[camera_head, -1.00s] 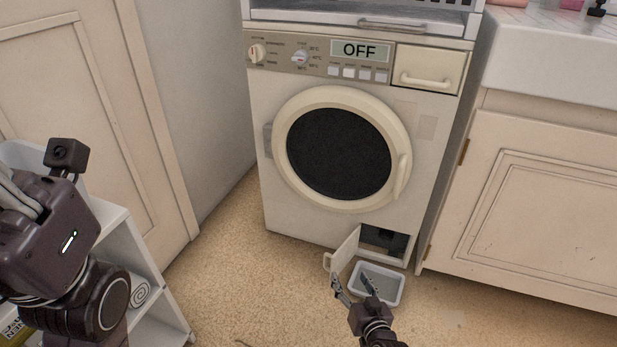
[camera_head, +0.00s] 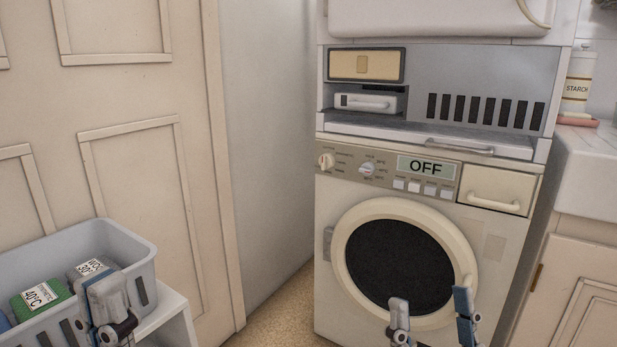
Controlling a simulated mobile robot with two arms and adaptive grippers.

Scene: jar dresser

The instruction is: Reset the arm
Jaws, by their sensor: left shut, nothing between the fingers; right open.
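My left gripper (camera_head: 106,302) is at the lower left of the head view, its grey fingers together and pointing up. It appears in front of a grey basket (camera_head: 125,240); I cannot tell whether it touches it. My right gripper (camera_head: 432,314) is at the bottom, its two fingers apart and upright with nothing between them. It appears in front of the lower part of the washing machine's round door (camera_head: 352,262), which is shut. Both arms are mostly cut off by the bottom edge.
The basket holds a green labelled package (camera_head: 42,299) and a grey labelled one (camera_head: 92,268), on a white shelf unit (camera_head: 172,318). The washing machine display (camera_head: 426,168) reads OFF. A starch container (camera_head: 579,80) stands at the right. A cream door (camera_head: 110,110) is at the left.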

